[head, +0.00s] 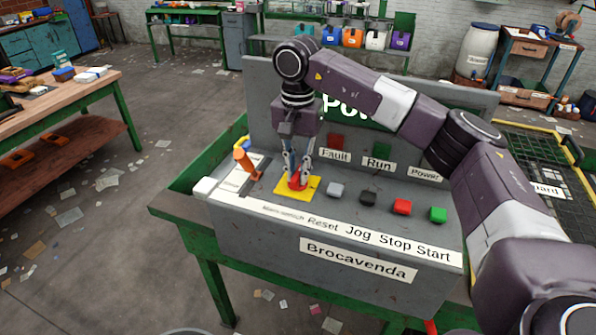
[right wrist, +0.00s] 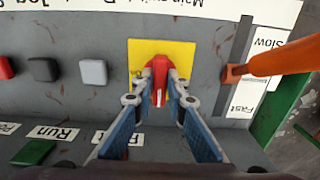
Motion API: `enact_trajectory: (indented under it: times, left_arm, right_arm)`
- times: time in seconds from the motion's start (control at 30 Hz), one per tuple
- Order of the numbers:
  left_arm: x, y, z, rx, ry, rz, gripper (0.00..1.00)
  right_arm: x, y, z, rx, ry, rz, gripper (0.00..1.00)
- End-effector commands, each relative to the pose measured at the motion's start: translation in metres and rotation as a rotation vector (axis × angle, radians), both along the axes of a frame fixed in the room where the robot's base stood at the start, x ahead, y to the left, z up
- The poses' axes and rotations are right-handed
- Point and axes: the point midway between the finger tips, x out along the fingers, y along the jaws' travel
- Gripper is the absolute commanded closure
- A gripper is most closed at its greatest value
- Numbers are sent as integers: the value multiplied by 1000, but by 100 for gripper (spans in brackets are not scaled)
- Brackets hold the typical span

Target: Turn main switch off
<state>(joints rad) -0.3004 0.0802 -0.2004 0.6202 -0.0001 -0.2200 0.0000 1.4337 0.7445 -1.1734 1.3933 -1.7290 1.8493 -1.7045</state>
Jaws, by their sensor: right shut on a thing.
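The main switch is a red rotary handle (head: 298,180) on a yellow plate (head: 312,186), near the left of the grey control panel. It also shows in the right wrist view as a red handle (right wrist: 159,70) on the yellow plate (right wrist: 138,48). My right gripper (head: 296,170) comes down from above and is shut on the red handle. In the right wrist view its two blue-padded fingers (right wrist: 160,102) are on either side of the handle. The fingers hide part of the handle. My left gripper is not in view.
An orange lever (head: 244,163) stands left of the switch, near it. Grey (head: 335,189), black (head: 368,197), red (head: 402,206) and green (head: 438,214) buttons are to the right. A raised back panel (head: 262,105) stands behind. A wooden table (head: 95,95) is at the left.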

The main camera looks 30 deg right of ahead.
Motion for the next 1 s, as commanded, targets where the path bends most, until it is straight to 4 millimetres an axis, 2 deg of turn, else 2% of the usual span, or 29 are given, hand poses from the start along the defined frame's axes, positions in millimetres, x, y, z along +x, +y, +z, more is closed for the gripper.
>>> enact_trajectory:
  times: [0.33, 0.37, 0.5, 0.53, 0.83, 1.0]
  left_arm:
    - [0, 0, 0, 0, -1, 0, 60]
    - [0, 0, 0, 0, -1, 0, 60]
    - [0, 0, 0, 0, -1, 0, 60]
    - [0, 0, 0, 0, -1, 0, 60]
    - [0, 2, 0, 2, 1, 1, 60]
    - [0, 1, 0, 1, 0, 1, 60]
  right_arm:
    - [0, 1, 0, 1, 1, 7, 100]
    - [0, 1, 0, 1, 1, 7, 86]
    - [0, 1, 0, 1, 1, 6, 71]
    - [0, 1, 0, 1, 1, 6, 70]
    - [0, 0, 2, 0, 0, 3, 70]
    - [1, 1, 24, 1, -3, 4, 70]
